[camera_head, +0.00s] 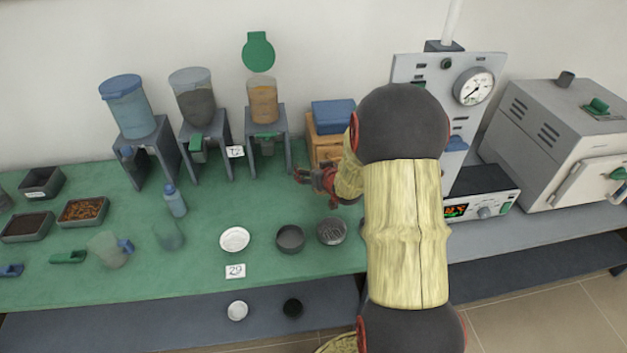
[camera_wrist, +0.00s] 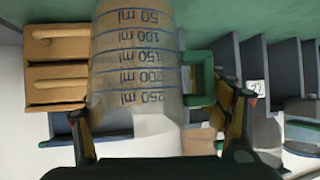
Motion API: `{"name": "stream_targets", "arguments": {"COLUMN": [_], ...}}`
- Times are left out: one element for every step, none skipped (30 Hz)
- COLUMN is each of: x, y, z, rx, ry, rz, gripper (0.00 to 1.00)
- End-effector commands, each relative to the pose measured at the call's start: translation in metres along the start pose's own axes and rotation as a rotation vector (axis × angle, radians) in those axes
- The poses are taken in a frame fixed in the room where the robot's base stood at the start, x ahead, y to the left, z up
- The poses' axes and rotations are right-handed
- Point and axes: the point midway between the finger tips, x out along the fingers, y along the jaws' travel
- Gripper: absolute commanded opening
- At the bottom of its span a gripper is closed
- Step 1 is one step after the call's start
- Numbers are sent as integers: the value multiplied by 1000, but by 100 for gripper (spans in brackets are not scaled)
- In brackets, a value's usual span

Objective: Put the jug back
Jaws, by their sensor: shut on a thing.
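A clear measuring jug (camera_wrist: 138,60) with blue marks up to 250 ml and a green handle (camera_wrist: 199,85) fills the middle of the wrist view. That view is upside down, so the jug looks about upright. My gripper (camera_wrist: 160,130) is shut on the jug, one finger on each side, the right one near the handle. In the head view my gripper (camera_head: 322,181) is in front of the wooden drawer box (camera_head: 322,143); the jug cannot be made out there. Whether the jug touches the table cannot be told.
Three dispensers (camera_head: 148,150) stand left of the drawer box. Dishes (camera_head: 234,239), a blue-handled jug (camera_head: 108,250), a clear beaker (camera_head: 168,236) and a bottle (camera_head: 175,200) stand on the green table (camera_head: 200,285). A gauge panel (camera_head: 490,70) and furnace (camera_head: 550,140) are right.

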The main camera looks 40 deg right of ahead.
Motion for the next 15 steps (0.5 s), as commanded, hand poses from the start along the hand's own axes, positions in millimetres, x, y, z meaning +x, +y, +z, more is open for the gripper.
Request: {"name": "stream_targets", "arguments": {"x": [7, 10, 13, 14, 15, 16, 17, 19, 22, 25, 28, 31, 34, 36, 39], "y": [3, 4, 5, 5, 6, 6, 7, 7, 8, 9, 11, 11, 11, 11, 11], "z": [5, 6, 6, 6, 6, 7, 8, 8, 10, 12, 14, 20, 25, 30, 36], "rx": [0, 0, 0, 0, 0, 0, 0, 0, 0, 0, 0, 0, 1, 1, 2], "ry": [0, 1, 1, 2, 2, 2, 2, 1, 1, 1, 1, 1, 0, 0, -1], "rz": [0, 0, 0, 0, 0, 0, 0, 0, 0, 0, 0, 0, 0, 0, 0], "gripper": [21, 21, 21, 21, 21, 21, 21, 21, 21, 21, 21, 21, 21, 21, 21]}}
